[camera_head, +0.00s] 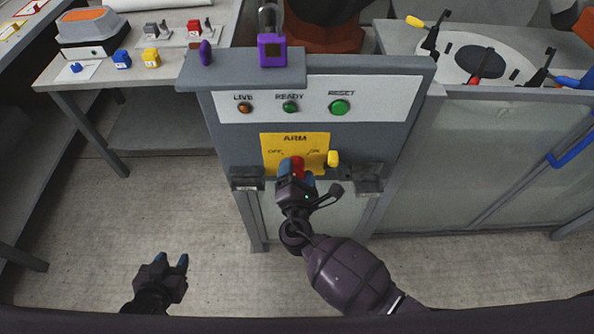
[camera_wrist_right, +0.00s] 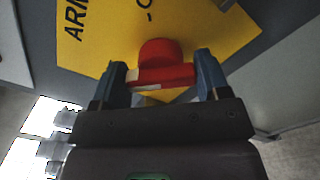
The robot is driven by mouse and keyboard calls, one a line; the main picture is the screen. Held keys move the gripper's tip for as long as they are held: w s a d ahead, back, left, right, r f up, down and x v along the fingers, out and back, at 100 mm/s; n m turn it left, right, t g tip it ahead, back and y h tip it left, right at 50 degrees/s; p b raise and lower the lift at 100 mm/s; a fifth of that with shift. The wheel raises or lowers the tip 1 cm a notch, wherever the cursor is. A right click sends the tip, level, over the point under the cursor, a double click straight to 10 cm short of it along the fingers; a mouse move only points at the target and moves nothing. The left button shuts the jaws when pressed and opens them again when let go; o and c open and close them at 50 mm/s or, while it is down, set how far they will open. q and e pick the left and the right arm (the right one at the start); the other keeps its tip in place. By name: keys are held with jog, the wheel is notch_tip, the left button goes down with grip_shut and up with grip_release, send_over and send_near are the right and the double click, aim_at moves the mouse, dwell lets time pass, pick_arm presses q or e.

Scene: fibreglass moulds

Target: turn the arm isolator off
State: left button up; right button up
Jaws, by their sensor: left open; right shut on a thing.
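The arm isolator is a red rotary handle (camera_head: 298,167) on a yellow plate (camera_head: 295,148) marked ARM, OFF and ON, on the front of a grey panel. My right gripper (camera_head: 296,178) is at the handle and hides much of it. In the right wrist view the blue fingers are shut on the red handle (camera_wrist_right: 165,65), one finger on each side. Which mark the handle points to cannot be told clearly. My left gripper (camera_head: 176,262) is open and empty, low over the floor at the left, well away from the panel.
A yellow tag (camera_head: 333,158) sits right of the plate. Above are the LIVE lamp (camera_head: 245,108), READY lamp (camera_head: 290,106) and green RESET button (camera_head: 340,107). A purple padlock-like block (camera_head: 272,50) stands on the panel top. A bench (camera_head: 130,75) is left, a mould table (camera_head: 500,110) right.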

jog(key=shift+n, duration=0.3)
jog(key=o, duration=0.9)
jog(key=s, duration=1)
jog(key=shift+s, duration=0.4)
